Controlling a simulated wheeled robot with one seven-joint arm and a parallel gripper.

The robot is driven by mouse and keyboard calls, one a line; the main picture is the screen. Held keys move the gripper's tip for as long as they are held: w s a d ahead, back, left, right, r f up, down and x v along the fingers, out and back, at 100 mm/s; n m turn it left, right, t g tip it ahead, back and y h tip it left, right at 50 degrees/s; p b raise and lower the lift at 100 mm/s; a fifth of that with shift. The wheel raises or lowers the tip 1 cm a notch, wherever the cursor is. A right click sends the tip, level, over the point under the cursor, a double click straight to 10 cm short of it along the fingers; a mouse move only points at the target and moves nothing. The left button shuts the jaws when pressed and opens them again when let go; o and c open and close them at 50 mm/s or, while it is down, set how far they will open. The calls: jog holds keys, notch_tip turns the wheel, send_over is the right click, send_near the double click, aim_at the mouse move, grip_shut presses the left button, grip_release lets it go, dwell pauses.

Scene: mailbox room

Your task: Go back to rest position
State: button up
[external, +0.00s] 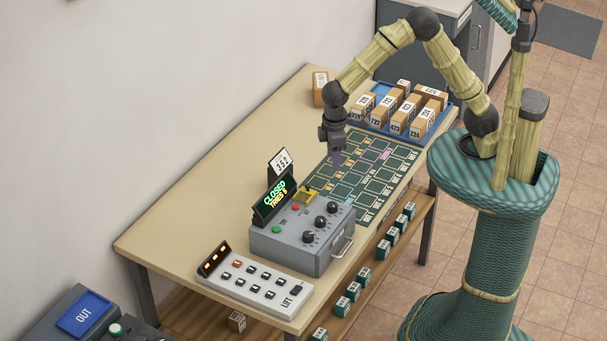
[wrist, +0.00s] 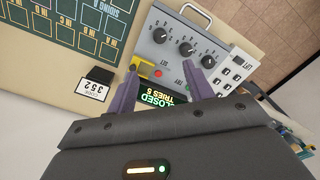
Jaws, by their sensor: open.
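My gripper (external: 334,158) hangs from my bent arm above the table, over the near end of the green mat and just behind the grey control box (external: 300,236). In the wrist view its two purple fingers (wrist: 160,92) are apart, with nothing held between them. Beyond them the box (wrist: 178,30) shows with black dials, a red and a green button, a yellow part and a lit display (wrist: 158,99) reading CLOSED, TRIES 5. A card reading 352 (external: 281,160) stands behind the display. It also shows in the wrist view (wrist: 92,90).
A blue tray (external: 440,130) of labelled boxes stands at the table's far end. The green mat (external: 350,205) has marked slots. A white LIFT panel (external: 255,282) lies at the near end. A lone box (external: 320,88) stands near the wall. Small teal blocks (external: 383,249) sit on the lower shelf.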

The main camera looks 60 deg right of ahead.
jog(key=s+d+m+t, duration=0.1)
jog(key=s+d+m, duration=0.2)
jog(key=d, duration=1.2)
jog(key=s+d+r+m+t, duration=0.1)
jog(key=s+d+m, duration=0.2)
jog(key=d, duration=1.2)
jog(key=shift+d+r+m+t, duration=0.25)
jog(key=shift+r+m+t, duration=0.05)
jog(key=shift+m, duration=0.7)
jog(key=shift+s, duration=0.1)
